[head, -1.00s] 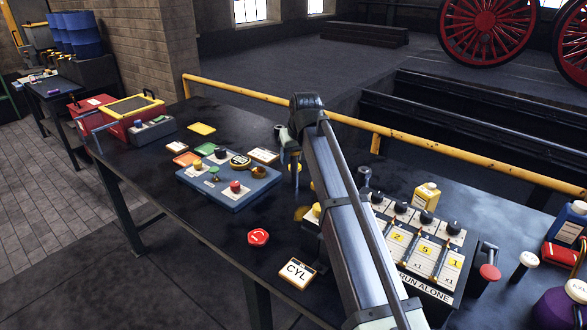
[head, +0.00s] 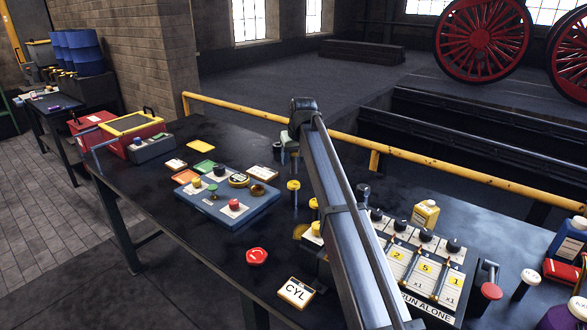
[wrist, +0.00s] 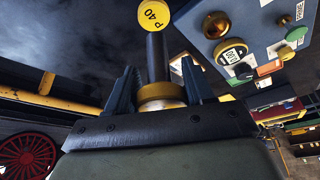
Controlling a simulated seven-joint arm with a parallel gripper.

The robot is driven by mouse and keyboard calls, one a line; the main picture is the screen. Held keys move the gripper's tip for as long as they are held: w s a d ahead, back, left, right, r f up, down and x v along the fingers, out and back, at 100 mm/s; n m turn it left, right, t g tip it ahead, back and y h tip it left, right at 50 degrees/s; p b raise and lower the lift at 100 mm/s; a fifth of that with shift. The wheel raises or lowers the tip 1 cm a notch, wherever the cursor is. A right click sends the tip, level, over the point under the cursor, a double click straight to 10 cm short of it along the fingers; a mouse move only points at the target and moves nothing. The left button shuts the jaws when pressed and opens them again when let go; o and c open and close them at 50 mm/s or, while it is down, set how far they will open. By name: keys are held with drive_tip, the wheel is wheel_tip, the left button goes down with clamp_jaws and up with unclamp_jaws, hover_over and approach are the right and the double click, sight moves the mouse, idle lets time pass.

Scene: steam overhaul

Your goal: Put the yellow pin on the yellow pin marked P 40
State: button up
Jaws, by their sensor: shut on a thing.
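My gripper (wrist: 158,88) is shut on a yellow pin (wrist: 160,92), its yellow collar between the fingers and its dark shaft pointing away from the gripper. In the wrist view, a round yellow top marked P 40 (wrist: 155,15) lies at the shaft's far end. The shaft overlaps its edge there; I cannot tell whether they touch. In the head view, a yellow-headed pin (head: 293,185) stands upright on the bench below my gripper (head: 288,150). Its marking is not readable there, and my arm hides part of the gripper.
A blue panel (head: 245,208) with coloured knobs stands left of the pins. Other yellow-topped pins (head: 314,204) stand close by, partly behind my arm. A lever box (head: 425,275) lies to the right. A yellow rail (head: 440,165) runs behind the bench. The bench's front left is mostly clear.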

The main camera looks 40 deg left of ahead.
sight(294, 167)
drive_tip(key=shift+f, duration=1.9)
drive_tip(key=shift+f, duration=0.2)
drive_tip(key=o, duration=1.4)
drive_tip(key=shift+o, duration=0.2)
drive_tip(key=v, duration=1.2)
drive_tip(key=shift+r, duration=0.15)
